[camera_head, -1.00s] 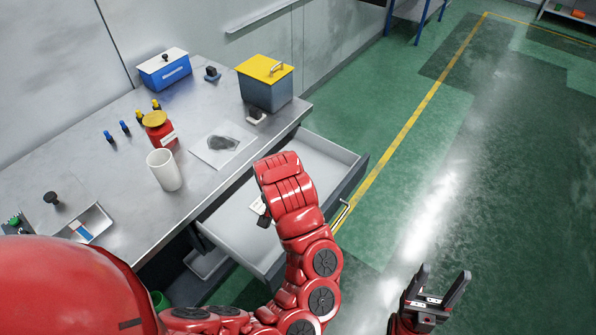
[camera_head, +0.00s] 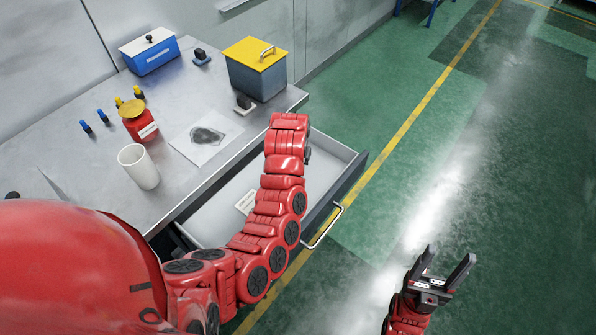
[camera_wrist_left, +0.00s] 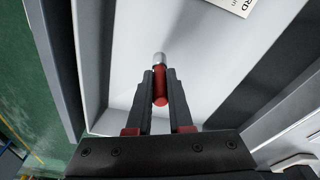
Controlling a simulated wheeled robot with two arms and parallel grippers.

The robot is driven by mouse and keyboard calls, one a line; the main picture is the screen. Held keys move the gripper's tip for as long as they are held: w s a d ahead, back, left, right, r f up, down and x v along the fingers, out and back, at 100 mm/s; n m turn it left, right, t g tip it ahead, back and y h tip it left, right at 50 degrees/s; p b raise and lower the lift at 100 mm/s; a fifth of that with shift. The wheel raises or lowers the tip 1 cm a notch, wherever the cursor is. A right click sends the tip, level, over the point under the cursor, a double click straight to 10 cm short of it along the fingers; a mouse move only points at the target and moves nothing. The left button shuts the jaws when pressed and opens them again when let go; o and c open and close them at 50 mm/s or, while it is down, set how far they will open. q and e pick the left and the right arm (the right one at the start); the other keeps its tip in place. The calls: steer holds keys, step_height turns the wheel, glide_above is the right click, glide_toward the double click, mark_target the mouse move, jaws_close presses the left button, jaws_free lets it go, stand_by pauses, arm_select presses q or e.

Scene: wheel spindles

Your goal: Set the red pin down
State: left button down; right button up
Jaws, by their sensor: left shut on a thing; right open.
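The red pin (camera_wrist_left: 160,88) has a red body and a silver tip. In the left wrist view it sits between the fingers of my left gripper (camera_wrist_left: 160,92), which is shut on it. Behind it is the pale floor of the open drawer (camera_wrist_left: 210,50). I cannot tell whether the pin touches the drawer floor. In the head view my left arm reaches over the drawer (camera_head: 212,215), and its own wrist hides the left fingers and the pin. My right gripper (camera_head: 444,270) is open and empty over the green floor, away from the bench.
On the bench (camera_head: 90,185) stand a white cup (camera_head: 139,168), a red jar (camera_head: 138,122), a blue box (camera_head: 150,55) and a yellow-lidded box (camera_head: 256,72). A printed sheet (camera_head: 207,137) lies near the edge. The drawer has a handle (camera_head: 325,232) and a white label card (camera_head: 245,202).

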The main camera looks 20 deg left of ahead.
arm_select(q)
steer(key=w, duration=0.2)
steer(key=w+f+p, duration=0.1)
steer(key=shift+w+a, duration=0.1)
steer(key=shift+a, duration=0.15)
step_height(320, 180, down, 2)
steer(key=shift+p, duration=0.5)
steer(key=shift+f, duration=0.25)
steer(key=shift+f, duration=0.1)
